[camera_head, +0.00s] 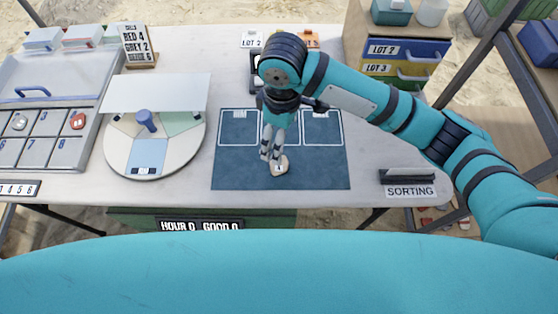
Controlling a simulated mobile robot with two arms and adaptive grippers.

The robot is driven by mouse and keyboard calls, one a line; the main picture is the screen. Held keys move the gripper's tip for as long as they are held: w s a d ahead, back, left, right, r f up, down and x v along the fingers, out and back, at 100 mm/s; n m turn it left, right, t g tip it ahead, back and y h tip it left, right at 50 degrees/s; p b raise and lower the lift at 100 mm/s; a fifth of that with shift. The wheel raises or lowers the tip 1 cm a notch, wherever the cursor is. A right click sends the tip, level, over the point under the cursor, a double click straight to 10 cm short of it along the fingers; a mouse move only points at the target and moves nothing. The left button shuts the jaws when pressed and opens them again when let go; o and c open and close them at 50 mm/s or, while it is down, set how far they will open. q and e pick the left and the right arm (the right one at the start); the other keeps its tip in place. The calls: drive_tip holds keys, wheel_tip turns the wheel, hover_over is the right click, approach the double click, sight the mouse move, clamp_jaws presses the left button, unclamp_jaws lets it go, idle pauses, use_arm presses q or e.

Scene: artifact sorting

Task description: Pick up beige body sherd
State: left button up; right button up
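The beige sherd (281,168) is a small pale piece with a dark mark. It is at the front middle of the dark blue mat (320,176). My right gripper (271,157) points down from above, with its fingertips right at the sherd's left and far edge. The fingers look close together and partly cover the sherd. I cannot tell whether they grip it or only stand beside it. My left gripper is not in view.
A round turntable (186,157) with a white panel and blue knob stands left of the mat. A grey numbered tray (75,92) is at far left. A dark holder (405,176) sits above the SORTING label at right. LOT drawers (405,50) stand at back right.

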wheel_tip(320, 180, down, 8)
drive_tip(key=shift+a+f, duration=0.1)
drive_tip(key=shift+a, duration=0.05)
drive_tip(key=f, duration=0.3)
drive_tip(key=shift+s+a+f+p, duration=0.15)
drive_tip(key=shift+s+f+p, duration=0.05)
drive_tip(key=shift+f+p, duration=0.1)
drive_tip(key=shift+f, duration=0.3)
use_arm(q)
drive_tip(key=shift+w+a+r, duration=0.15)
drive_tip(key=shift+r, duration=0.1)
use_arm(e)
drive_tip(key=c, duration=1.2)
